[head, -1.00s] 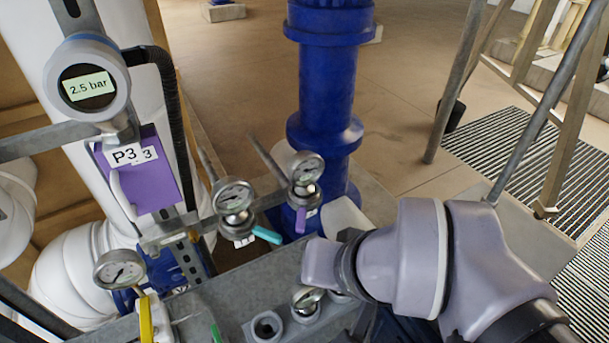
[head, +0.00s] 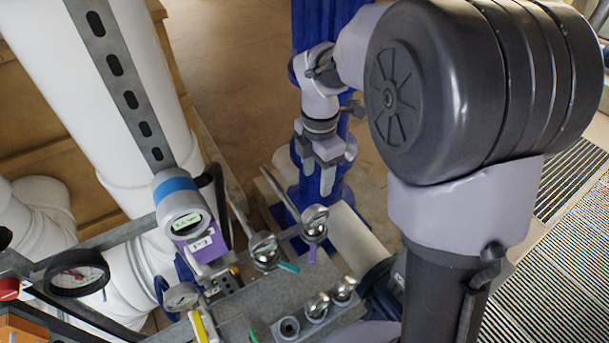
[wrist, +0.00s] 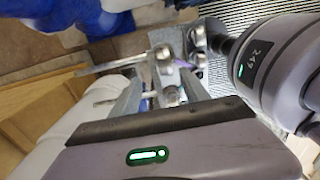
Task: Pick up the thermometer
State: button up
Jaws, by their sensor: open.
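Two short metal round heads, a front one (head: 317,307) and a back one (head: 344,290), sit in sockets on the bench. My gripper (head: 319,188) is open and empty, fingers pointing down, above and behind the gauges.
An empty socket (head: 289,327) is left of the metal heads. A digital gauge (head: 184,210) with a purple tag stands left, by white pipes (head: 130,60). A blue column (head: 310,28) rises behind my gripper. Floor behind is open.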

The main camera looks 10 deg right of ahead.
aim_at(315, 218)
notch_tip(315, 218, down, 10)
jog(key=shift+r+b, duration=0.2)
jog(key=shift+b, duration=0.45)
jog(key=f, duration=0.1)
jog(key=s+f, duration=0.1)
jog(key=f, duration=0.3)
jog(key=shift+s+a+f+b, duration=0.1)
jog(key=shift+s+a+b, duration=0.05)
jog(key=shift+a+b, duration=0.15)
jog(key=shift+f, duration=0.4)
jog(key=shift+r, duration=0.1)
grip_shut()
notch_tip(315, 218, up, 10)
jog(key=shift+p, duration=0.7)
jog(key=c, duration=0.9)
grip_release()
grip_shut()
jog(key=s+d, duration=0.3)
jog(key=s, duration=0.5)
jog(key=shift+s+b, duration=0.2)
jog(key=shift+b, duration=0.1)
